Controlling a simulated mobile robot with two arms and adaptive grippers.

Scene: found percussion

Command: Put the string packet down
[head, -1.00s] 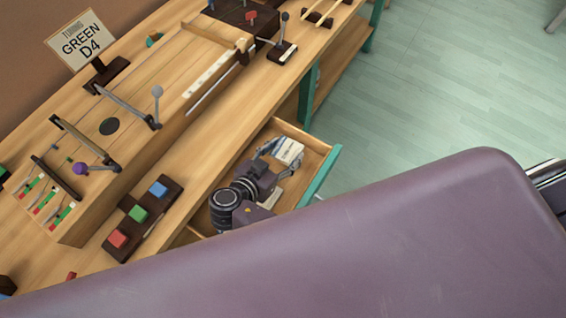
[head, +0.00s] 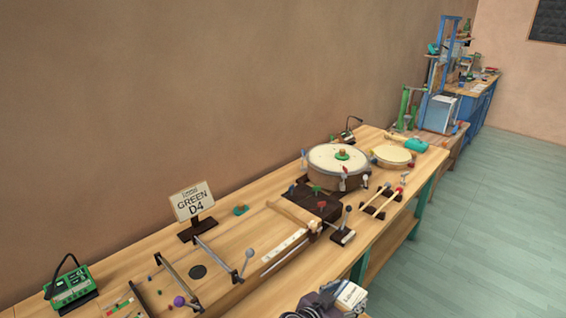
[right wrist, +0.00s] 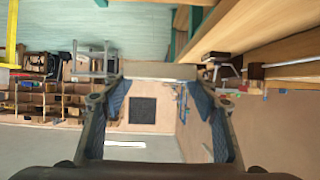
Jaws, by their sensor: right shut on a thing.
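The string packet (head: 350,295) is a small white packet with dark print at the bottom edge of the head view. My right gripper (head: 336,297) is shut on it, with its lower parts cut off by the frame. In the right wrist view the packet (right wrist: 158,70) shows as a pale band across the fingertips, between the two blue-padded fingers. The packet shows in front of the bench's front edge. What lies right under it is out of view. My left gripper is not in view.
The wooden bench (head: 130,262) carries a GREEN D4 sign (head: 193,203), a stringed board with levers, a drum (head: 338,166), mallets (head: 380,202) and a green device (head: 72,290). Bare wood shows along its front edge. Open floor (head: 470,240) lies to the right.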

